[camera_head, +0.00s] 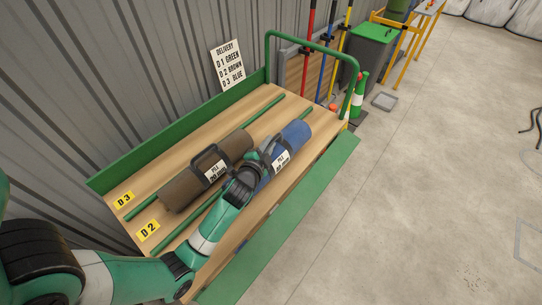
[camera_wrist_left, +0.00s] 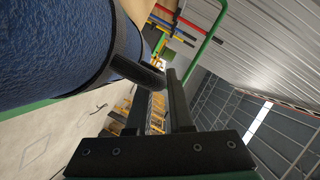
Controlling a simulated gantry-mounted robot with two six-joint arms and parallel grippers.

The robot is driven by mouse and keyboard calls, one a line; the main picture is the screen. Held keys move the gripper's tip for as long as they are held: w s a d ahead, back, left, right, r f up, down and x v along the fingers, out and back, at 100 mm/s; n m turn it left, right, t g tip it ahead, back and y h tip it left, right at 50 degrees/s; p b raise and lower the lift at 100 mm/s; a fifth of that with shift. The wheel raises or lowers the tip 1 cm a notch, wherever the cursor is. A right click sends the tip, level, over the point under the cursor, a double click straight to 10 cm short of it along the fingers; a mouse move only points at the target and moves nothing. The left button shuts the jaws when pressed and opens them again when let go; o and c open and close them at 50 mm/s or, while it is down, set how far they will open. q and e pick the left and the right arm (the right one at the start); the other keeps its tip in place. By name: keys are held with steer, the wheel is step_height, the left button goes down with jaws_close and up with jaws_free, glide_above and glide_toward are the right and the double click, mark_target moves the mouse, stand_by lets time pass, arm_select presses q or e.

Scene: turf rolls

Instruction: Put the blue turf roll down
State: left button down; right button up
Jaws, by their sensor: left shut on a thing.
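The blue turf roll (camera_head: 296,135) has a dark strap handle and a white label. It shows large at the upper left of the left wrist view (camera_wrist_left: 45,45). My left gripper (camera_head: 267,152) is shut on the handle of the blue roll; its fingers (camera_wrist_left: 160,95) close at the black handle in the wrist view. The roll is over the front part of the wooden trolley bed (camera_head: 262,207), beside the brown roll; I cannot tell whether it touches the bed. My right gripper is not in view.
The brown turf roll (camera_head: 180,190) lies between two green divider bars, in the lane marked D2 (camera_head: 148,230). The back lane, marked D3 (camera_head: 124,199), is empty. A delivery sign (camera_head: 228,66) lists D1 green, D2 brown, D3 blue. A green rail (camera_head: 300,38) rises at the far end.

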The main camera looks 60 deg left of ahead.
arm_select(q)
steer(key=shift+w+a, duration=0.1)
steer(key=shift+w, duration=0.2)
steer(key=shift+f, duration=0.2)
steer(key=shift+w+a+f+b, duration=0.1)
steer(key=shift+w+f+b, duration=0.05)
steer(key=shift+f+b, duration=1.35)
steer(key=shift+w+f, duration=0.1)
steer(key=shift+f, duration=0.1)
steer(key=shift+f, duration=0.15)
steer(key=c, duration=0.8)
jaws_free()
steer(key=shift+f, duration=0.1)
